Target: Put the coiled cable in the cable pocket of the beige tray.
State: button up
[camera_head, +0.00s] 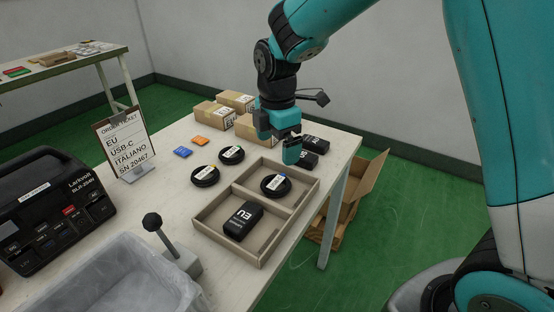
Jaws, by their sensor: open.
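The beige tray (228,245) lies near the right edge of the table. A black coiled cable (276,185) with a white label lies in its far right compartment. A black box marked EU (243,219) lies in the near left compartment. Two more black coiled cables, one upper (232,155) and one lower (205,176), lie on the table left of the tray. My gripper (279,146) is open, pointing down above the far side of the tray, apart from the cable in it. Nothing shows between its fingers.
An order ticket (125,143) reads EU, USB-C, ITALIANO, SN 20467. A black power unit (50,205), a lever (165,240) and a lined bin (110,280) are nearer.

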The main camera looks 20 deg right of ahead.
jog(key=s+a+r+m+y, duration=0.1)
jog(key=s+r+m, duration=0.2)
jog(key=s, duration=0.5)
jog(key=s+a+r+m+y, duration=0.1)
jog(key=s+a+r+m, duration=0.1)
jog(key=s+m, duration=0.3)
jog(key=s+a+r+m+y, duration=0.2)
jog(key=s+r+m, duration=0.2)
jog(key=s, duration=0.8)
jog(key=shift+m, duration=0.5)
